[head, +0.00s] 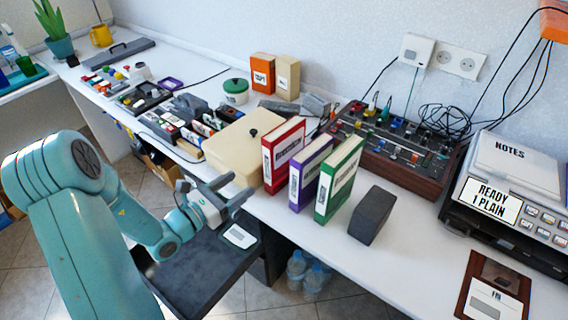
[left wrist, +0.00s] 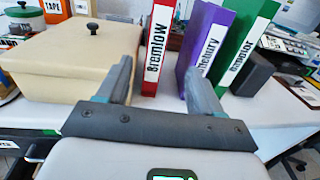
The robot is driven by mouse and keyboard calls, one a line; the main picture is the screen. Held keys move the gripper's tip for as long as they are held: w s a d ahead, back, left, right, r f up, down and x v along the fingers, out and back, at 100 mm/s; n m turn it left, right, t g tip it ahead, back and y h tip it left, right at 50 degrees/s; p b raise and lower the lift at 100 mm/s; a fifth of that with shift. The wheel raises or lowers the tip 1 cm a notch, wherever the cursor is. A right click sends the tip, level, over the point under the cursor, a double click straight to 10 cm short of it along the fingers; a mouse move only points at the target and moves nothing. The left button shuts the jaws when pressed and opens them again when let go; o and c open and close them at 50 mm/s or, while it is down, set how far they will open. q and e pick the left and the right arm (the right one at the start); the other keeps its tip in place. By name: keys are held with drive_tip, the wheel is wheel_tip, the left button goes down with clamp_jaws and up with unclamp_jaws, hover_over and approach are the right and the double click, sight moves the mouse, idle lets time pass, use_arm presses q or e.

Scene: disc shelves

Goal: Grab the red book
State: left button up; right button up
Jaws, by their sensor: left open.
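The red book (head: 283,155) stands upright on the white worktop, leftmost of three binders. Its white label faces my left gripper in the left wrist view, where the red book (left wrist: 147,84) shows between the fingertips and beyond them. My left gripper (head: 239,184) is open and empty, in front of the worktop edge and to the left of the book, apart from it. Its two fingers also show in the left wrist view (left wrist: 158,68). My right gripper is not in view.
A purple book (head: 310,173) and a green book (head: 339,178) stand close right of the red one. A dark grey block (head: 371,215) is farther right. A cream lidded box (head: 236,150) is close on the left. A mixer (head: 400,145) sits behind.

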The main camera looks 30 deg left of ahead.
sight(265, 161)
use_arm(q)
drive_tip(key=w, duration=0.6)
drive_tip(key=w+d+p, duration=0.1)
drive_tip(key=w, duration=0.2)
drive_tip(key=shift+w+r, duration=0.25)
drive_tip(key=shift+w, duration=0.15)
drive_tip(key=shift+w+d+f, duration=0.1)
drive_tip(key=shift+w, duration=0.45)
drive_tip(key=w, duration=0.2)
drive_tip(key=w+d, duration=0.1)
drive_tip(key=w, duration=0.2)
drive_tip(key=shift+d+p, duration=0.15)
drive_tip(key=shift+p, duration=0.25)
drive_tip(key=shift+s, duration=0.1)
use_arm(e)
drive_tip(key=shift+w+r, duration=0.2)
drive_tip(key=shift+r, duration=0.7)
use_arm(q)
clamp_jaws()
